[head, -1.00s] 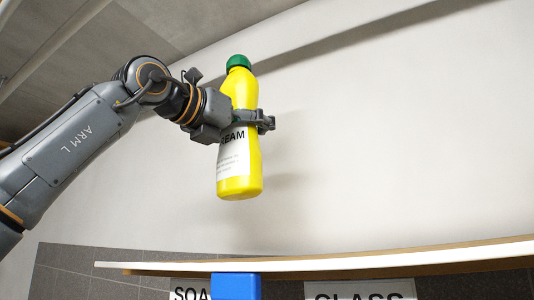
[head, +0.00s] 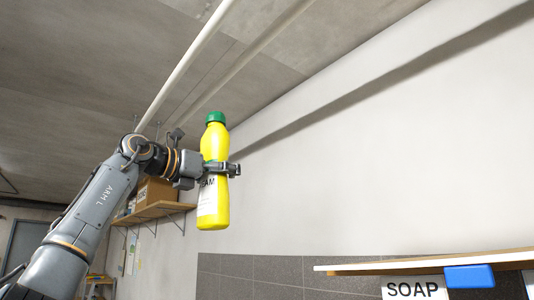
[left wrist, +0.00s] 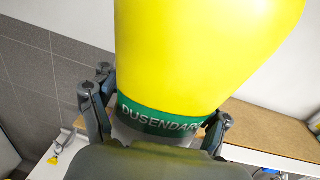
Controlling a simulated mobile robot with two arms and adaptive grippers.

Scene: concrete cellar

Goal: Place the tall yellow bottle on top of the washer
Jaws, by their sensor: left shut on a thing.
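The tall yellow bottle (head: 213,205) with a green cap is in the middle of the head view, nearly upright and held up in the air. My left gripper (head: 232,170) is shut on it around its middle. In the left wrist view the bottle (left wrist: 205,50) fills the top centre, and the fingers of my left gripper (left wrist: 158,115) stand on both sides of it by a green band. I cannot make out the washer in these frames. My right gripper is not in view.
A shelf (head: 340,268) with a SOAP sign (head: 415,289) and a blue object (head: 470,276) is at the lower right. A wall shelf (head: 160,210) with cardboard boxes (head: 155,191) is behind my left arm. The air around the bottle looks clear.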

